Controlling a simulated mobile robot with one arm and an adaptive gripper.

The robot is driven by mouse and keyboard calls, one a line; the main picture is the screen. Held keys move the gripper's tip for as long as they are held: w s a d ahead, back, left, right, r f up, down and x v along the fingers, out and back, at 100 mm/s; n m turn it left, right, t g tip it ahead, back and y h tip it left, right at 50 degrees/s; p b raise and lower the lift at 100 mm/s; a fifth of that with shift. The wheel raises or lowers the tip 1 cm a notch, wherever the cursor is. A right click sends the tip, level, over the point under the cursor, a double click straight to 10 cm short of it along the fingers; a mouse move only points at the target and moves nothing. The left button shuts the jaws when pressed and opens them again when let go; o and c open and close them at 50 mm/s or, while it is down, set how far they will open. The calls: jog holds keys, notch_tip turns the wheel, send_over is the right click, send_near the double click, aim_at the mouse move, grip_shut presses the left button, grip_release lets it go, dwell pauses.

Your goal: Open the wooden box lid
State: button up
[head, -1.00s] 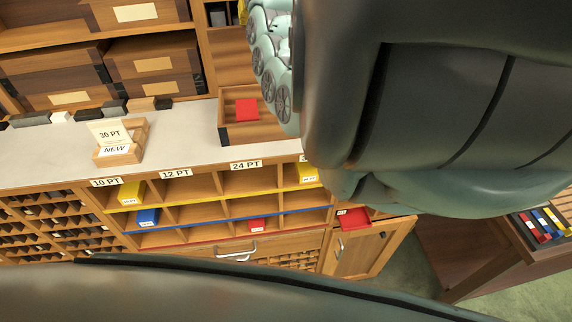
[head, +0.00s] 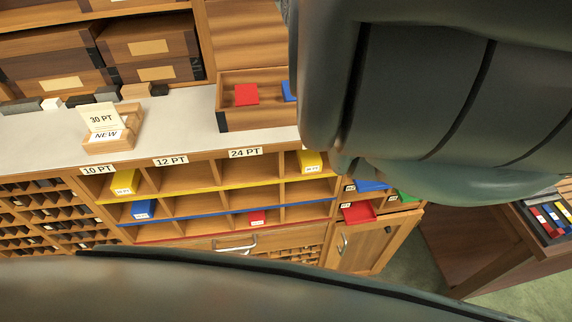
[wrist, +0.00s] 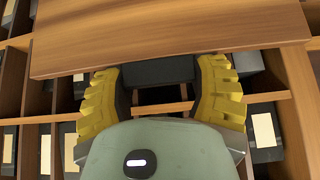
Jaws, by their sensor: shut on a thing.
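The wooden box (head: 265,119) stands on the grey counter in the head view, and its open top shows a red block (head: 246,94) and part of a blue block (head: 289,91). A wooden panel (head: 245,38), which looks like its lid, rises behind it; my arm hides its right side. In the wrist view a wooden panel (wrist: 170,28), apparently the lid, crosses the top. My gripper (wrist: 166,78) has its yellow fingers at the panel's lower edge, seemingly shut on it. The exact contact is hidden, and the gripper is hidden in the head view.
A small box with a "30 PT" card (head: 112,135) stands left on the counter. Labelled wooden boxes (head: 150,50) fill the shelf above. Compartments with coloured blocks lie below, and a cabinet door (head: 370,240) is at right.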

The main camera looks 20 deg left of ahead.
jog(key=shift+d+f, duration=0.15)
jog(key=shift+f, duration=0.3)
jog(key=o, duration=1.3)
jog(key=shift+o, duration=0.2)
jog(key=shift+r, duration=0.2)
jog(key=shift+r, duration=0.1)
jog(key=shift+s+d+r, duration=0.2)
jog(key=shift+s+r, duration=0.1)
jog(key=shift+r, duration=0.25)
jog(key=v, duration=1)
jog(key=shift+d, duration=0.15)
jog(key=shift+r, duration=0.15)
